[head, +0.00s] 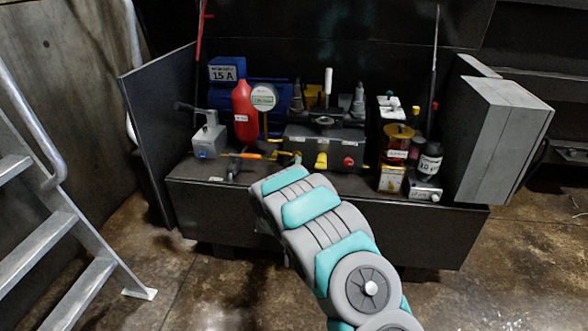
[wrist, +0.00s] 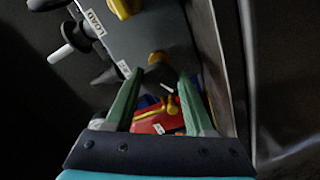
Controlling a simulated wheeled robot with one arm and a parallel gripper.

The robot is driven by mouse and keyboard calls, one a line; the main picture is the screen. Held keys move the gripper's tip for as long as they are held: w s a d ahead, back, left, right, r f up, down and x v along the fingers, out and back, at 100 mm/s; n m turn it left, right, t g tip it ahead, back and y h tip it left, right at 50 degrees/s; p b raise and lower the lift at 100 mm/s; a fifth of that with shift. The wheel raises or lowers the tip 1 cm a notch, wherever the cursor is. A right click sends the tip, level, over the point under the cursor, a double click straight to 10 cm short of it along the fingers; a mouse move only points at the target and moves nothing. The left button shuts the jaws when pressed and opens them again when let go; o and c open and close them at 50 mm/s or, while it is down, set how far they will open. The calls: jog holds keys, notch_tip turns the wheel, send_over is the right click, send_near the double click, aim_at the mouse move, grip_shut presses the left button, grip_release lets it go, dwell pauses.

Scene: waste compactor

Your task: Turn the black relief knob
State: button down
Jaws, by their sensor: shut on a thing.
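My gripper (wrist: 160,77) shows in the wrist view with its two green fingers angled inward. The fingertips are closed on the black relief knob (wrist: 159,74), a small dark knob with a brownish-orange spot above it, on the side of a grey block (wrist: 160,30). The knob is dim and partly covered by the fingers. In the head view, my arm reaches to the front of the machine and hides my fingertips and the knob.
The wrist view shows a white-tipped lever (wrist: 62,52), a LOAD label (wrist: 93,22), a yellow knob (wrist: 124,7) and a red part (wrist: 155,121). In the head view, a red bottle (head: 243,112), a gauge (head: 264,97) and a grey cabinet (head: 495,140) stand around. Metal steps (head: 40,240) are left.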

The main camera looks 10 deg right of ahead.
jog(key=shift+c, duration=1.4)
grip_release()
jog(key=shift+a, duration=0.1)
jog(key=v, duration=0.7)
jog(key=shift+s+b, duration=0.35)
jog(key=shift+b, duration=0.1)
jog(key=shift+a, duration=0.1)
jog(key=s+d+r+m+g+y, duration=0.1)
jog(key=s+g, duration=0.5)
jog(key=s, duration=1.3)
jog(key=s+d+r+m+g+y, duration=0.1)
jog(key=s+r+m+g, duration=0.3)
jog(key=s, duration=1.6)
jog(key=s+d+r+m+g+y, duration=0.1)
jog(key=s+r+m+g+y, duration=0.2)
jog(key=s+g, duration=0.6)
jog(key=s+r, duration=0.1)
jog(key=s, duration=1)
jog(key=shift+s+r+y, duration=0.2)
jog(key=shift+s+y, duration=0.05)
jog(key=shift+y, duration=0.05)
